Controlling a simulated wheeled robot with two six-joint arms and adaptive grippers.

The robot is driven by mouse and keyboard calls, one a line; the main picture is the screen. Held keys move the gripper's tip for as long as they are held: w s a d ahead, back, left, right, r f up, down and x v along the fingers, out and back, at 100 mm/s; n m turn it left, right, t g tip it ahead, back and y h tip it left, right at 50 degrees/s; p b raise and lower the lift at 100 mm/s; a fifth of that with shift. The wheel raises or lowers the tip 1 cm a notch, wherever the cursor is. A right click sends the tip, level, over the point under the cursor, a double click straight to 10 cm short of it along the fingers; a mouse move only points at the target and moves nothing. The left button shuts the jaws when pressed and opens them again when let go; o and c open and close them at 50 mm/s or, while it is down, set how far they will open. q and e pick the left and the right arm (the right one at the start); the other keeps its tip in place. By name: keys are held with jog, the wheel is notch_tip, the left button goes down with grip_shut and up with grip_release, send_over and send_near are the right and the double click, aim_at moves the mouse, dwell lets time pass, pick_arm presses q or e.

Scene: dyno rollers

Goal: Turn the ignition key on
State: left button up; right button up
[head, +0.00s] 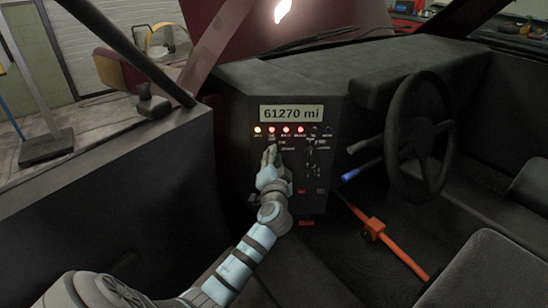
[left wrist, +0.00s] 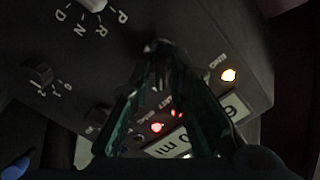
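The dark control panel (head: 240,180) in the middle of the dash carries several knobs. My left gripper (head: 270,154) is at the panel's left part, just below the row of lamps, and covers what it reaches. In the left wrist view its two fingers (left wrist: 160,62) converge until their tips nearly meet at a small greyish piece (left wrist: 153,46) on the panel face. This seems to be the ignition key, pinched between the tips, but it is mostly hidden and dark. My right gripper is in neither view.
The display (head: 292,113) reads 61270 mi. Below it a yellow lamp (head: 257,129) and several red lamps glow. A gear selector knob (left wrist: 87,5) and another knob (left wrist: 41,73) are beside the fingers. The steering wheel (head: 389,130) and an orange lever (head: 376,229) are to the right.

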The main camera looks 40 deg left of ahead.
pick_arm(q)
jog(key=shift+o, duration=0.4)
jog(key=v, duration=1.2)
